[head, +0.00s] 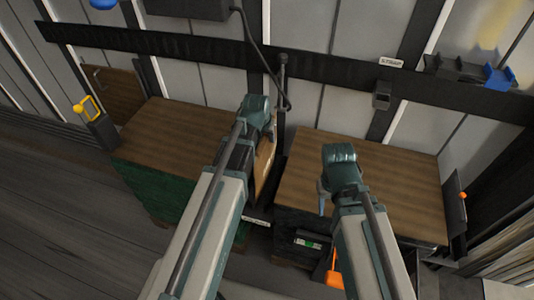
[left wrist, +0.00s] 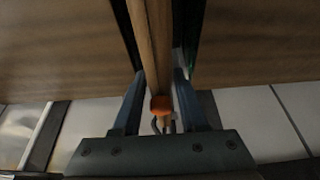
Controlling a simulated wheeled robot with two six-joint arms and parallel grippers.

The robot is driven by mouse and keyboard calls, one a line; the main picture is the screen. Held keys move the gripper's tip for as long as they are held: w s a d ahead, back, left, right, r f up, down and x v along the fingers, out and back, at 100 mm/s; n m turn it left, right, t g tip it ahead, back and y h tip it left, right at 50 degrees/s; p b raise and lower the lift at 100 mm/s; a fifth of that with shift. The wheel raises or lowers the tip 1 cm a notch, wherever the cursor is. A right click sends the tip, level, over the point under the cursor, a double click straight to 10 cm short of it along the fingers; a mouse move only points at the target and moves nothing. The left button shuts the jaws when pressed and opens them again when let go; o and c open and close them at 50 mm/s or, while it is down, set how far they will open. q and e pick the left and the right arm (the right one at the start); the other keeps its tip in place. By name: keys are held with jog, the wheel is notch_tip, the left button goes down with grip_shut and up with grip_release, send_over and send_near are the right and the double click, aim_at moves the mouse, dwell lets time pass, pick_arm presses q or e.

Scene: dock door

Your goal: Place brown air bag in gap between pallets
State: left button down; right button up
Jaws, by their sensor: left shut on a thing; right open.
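The brown air bag (head: 267,163) hangs on edge at the gap between the left pallet load (head: 175,145) and the right pallet load (head: 400,190). My left arm partly hides it in the head view. In the left wrist view the bag (left wrist: 150,45) is a thin strip between the two loads, with an orange fitting (left wrist: 160,104) at its near end. My left gripper (left wrist: 160,78) is shut on the bag. How deep the bag sits is hidden. My right gripper (head: 323,200) is open and empty over the front left part of the right load.
A dark rail (head: 180,45) runs along the back wall, with a hose (head: 262,50) hanging above the gap. A yellow-handled item (head: 90,110) stands left of the left load. An orange-handled tool (head: 334,275) is at the right load's front. Floor at left is clear.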

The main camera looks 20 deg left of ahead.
pick_arm(q)
jog(key=w+b+x, duration=0.1)
jog(key=b+x, duration=0.2)
jog(key=x, duration=0.3)
jog(key=shift+a, duration=0.3)
pick_arm(e)
notch_tip(320, 180, down, 5)
jog(key=shift+f, duration=0.15)
pick_arm(q)
jog(key=shift+w+r, duration=0.1)
pick_arm(e)
jog(key=shift+f, duration=0.1)
pick_arm(q)
notch_tip(320, 180, down, 7)
jog(key=b, duration=0.6)
jog(key=shift+b, duration=0.4)
pick_arm(e)
notch_tip(320, 180, down, 7)
jog(key=shift+r, duration=0.2)
pick_arm(q)
jog(key=shift+f+b, duration=0.4)
jog(key=shift+b, duration=0.2)
pick_arm(e)
jog(key=shift+f, duration=0.6)
pick_arm(q)
jog(key=shift+c, duration=1.8)
grip_release()
pick_arm(e)
jog(key=shift+r, duration=0.1)
